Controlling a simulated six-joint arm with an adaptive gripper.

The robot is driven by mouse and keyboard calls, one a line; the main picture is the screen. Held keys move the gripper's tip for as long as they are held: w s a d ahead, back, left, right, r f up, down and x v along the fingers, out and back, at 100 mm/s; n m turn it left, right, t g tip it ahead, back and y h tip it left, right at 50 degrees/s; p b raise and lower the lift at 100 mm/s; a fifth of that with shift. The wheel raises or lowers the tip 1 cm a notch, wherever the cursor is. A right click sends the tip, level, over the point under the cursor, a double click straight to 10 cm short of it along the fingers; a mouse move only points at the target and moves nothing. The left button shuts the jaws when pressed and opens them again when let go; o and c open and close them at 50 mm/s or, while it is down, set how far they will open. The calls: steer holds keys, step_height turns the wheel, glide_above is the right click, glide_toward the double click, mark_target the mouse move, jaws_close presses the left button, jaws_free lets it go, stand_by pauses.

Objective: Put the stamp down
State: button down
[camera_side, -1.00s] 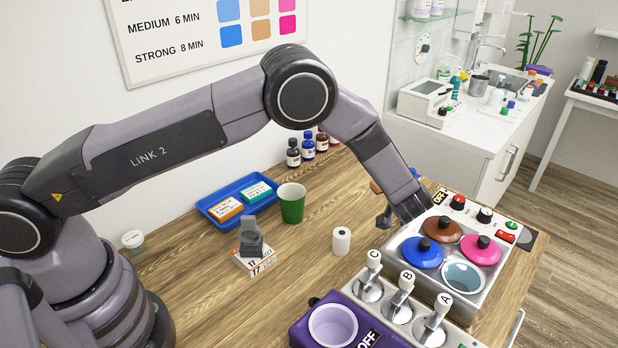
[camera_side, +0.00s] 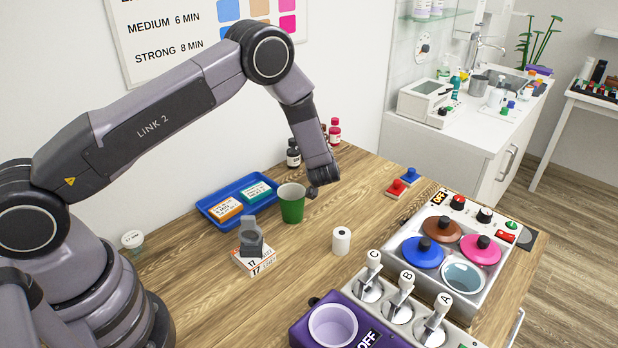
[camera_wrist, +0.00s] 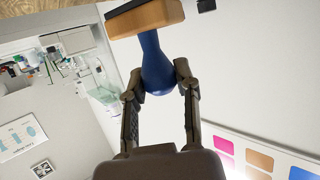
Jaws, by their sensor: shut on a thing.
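The stamp (camera_wrist: 152,62) has a blue handle and a wooden block with a dark face, seen at the top of the wrist view. My gripper (camera_wrist: 160,82) is shut on the rounded end of its blue handle. In the side view my gripper (camera_side: 316,190) hangs near the green cup (camera_side: 291,203), just to its right in the picture. The stamp itself is hidden there, so I cannot tell its height above the wooden table (camera_side: 372,212).
A blue tray (camera_side: 211,208) with two labelled boxes lies left of the cup. Bottles (camera_side: 293,154) stand behind my arm. A white roll (camera_side: 341,240), a red knobbed piece (camera_side: 396,188) and a blue one (camera_side: 410,176) are on the table. The warmer with lidded pots (camera_side: 398,249) stands right.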

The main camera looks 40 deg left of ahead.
steer(key=f, duration=0.8)
steer(key=shift+a+f, duration=0.2)
steer(key=shift+f, duration=0.15)
steer(key=c, duration=0.8)
jaws_free()
